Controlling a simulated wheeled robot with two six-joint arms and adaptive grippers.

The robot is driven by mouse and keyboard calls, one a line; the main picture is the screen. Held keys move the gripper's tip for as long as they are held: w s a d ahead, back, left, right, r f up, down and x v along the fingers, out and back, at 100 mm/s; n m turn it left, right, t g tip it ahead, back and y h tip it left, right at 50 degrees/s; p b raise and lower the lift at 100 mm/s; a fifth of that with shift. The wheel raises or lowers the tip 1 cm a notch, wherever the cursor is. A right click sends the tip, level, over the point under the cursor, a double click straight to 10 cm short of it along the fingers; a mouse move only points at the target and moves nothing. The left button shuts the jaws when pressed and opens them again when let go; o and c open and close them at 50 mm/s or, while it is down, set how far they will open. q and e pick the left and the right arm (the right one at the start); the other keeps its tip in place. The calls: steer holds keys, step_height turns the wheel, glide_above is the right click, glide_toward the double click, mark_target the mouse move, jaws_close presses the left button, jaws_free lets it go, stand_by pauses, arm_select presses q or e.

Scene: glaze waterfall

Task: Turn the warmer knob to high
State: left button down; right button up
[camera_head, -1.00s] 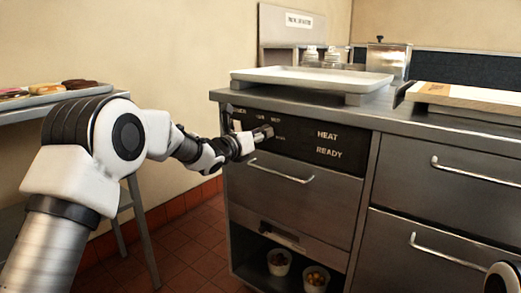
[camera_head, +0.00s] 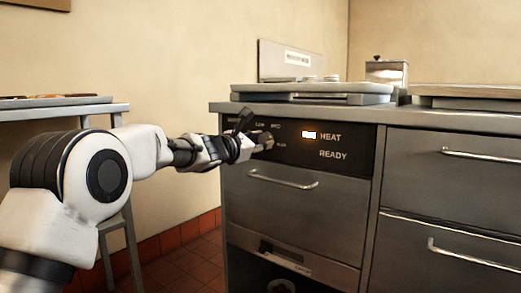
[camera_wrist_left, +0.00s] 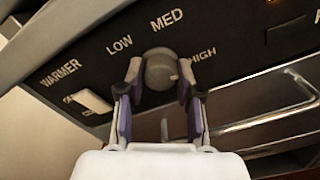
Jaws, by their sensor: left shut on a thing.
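The warmer knob (camera_wrist_left: 160,70) is a grey round knob on a black panel (camera_head: 300,150) at the front of the steel unit. LOW, MED and HIGH are printed around it in the left wrist view. My left gripper (camera_wrist_left: 161,78) is shut on the knob, with one finger on each side. In the head view my left gripper (camera_head: 256,143) reaches the panel from the left and partly covers the knob (camera_head: 265,138). I cannot tell which mark the knob points to. The HEAT light (camera_head: 309,135) glows. My right gripper is out of view.
A pale rocker switch (camera_wrist_left: 92,101) sits left of the knob. A drawer handle (camera_head: 283,180) runs below the panel. A tray (camera_head: 312,93) rests on the counter above. A side table (camera_head: 60,112) stands at the left.

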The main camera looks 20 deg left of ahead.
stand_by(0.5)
arm_select(q)
steer(key=c, duration=0.8)
jaws_free()
steer(key=shift+o, duration=0.2)
steer(key=v, duration=1.2)
